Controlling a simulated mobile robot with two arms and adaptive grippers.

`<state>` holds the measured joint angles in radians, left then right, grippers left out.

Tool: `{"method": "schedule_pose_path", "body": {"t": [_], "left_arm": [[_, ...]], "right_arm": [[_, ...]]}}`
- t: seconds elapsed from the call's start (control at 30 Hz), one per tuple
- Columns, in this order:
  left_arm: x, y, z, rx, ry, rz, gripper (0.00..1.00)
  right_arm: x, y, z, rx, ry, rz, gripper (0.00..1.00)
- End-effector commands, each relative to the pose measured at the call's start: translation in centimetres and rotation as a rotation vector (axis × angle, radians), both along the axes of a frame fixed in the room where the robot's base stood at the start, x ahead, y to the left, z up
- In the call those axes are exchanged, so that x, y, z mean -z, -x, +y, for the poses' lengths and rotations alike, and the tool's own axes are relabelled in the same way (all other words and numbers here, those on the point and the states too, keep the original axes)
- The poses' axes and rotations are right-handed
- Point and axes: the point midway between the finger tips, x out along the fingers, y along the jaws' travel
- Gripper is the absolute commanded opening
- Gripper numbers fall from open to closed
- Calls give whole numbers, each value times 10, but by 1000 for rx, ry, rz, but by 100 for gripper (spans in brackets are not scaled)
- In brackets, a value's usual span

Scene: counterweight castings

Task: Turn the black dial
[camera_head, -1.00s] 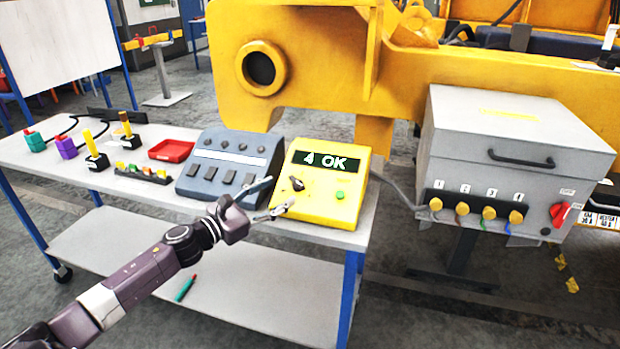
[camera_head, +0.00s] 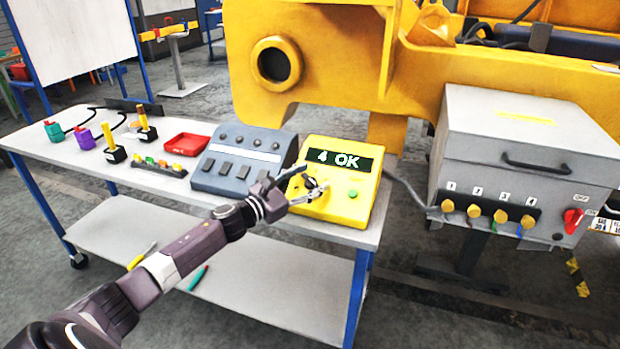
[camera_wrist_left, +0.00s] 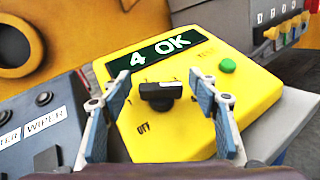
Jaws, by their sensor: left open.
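The black dial (camera_wrist_left: 160,95) sits on the sloped face of the yellow box (camera_wrist_left: 182,137), below a display (camera_wrist_left: 160,55) reading "4 OK". In the left wrist view, an "OFF" mark is printed at its lower left. A green button (camera_wrist_left: 227,66) is to its right. In the head view, the yellow box (camera_head: 340,205) stands at the right end of the white table, and the dial (camera_head: 311,183) is partly hidden by my gripper. My left gripper (camera_head: 308,184) is open at the dial. In the wrist view its two fingers (camera_wrist_left: 160,118) stand on either side of the dial, apart from it. My right gripper is not seen.
A grey-blue switch box (camera_head: 240,165) stands left of the yellow box. A red tray (camera_head: 186,144) and several small controls lie farther left on the table (camera_head: 140,185). A grey cabinet (camera_head: 520,150) with a red switch (camera_head: 572,220) is at the right.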

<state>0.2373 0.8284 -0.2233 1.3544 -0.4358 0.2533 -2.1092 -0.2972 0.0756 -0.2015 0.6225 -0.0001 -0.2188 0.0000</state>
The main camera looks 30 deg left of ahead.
Motion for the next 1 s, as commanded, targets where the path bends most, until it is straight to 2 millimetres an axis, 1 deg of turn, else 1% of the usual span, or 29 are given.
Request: {"method": "schedule_pose_path", "body": {"t": [0.2, 0.5, 0.6, 0.83, 1.0], "left_arm": [[0, 0, 0, 1, 1, 0, 54], [0, 0, 0, 0, 1, 0, 21], [0, 0, 0, 0, 1, 0, 12], [1, 0, -1, -19, 14, -3, 12], [2, 0, -2, -82, 50, -12, 12]], "right_arm": [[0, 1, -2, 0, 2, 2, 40], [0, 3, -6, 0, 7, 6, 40], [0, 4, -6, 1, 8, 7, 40], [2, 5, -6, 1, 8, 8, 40], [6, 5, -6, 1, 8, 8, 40]]}}
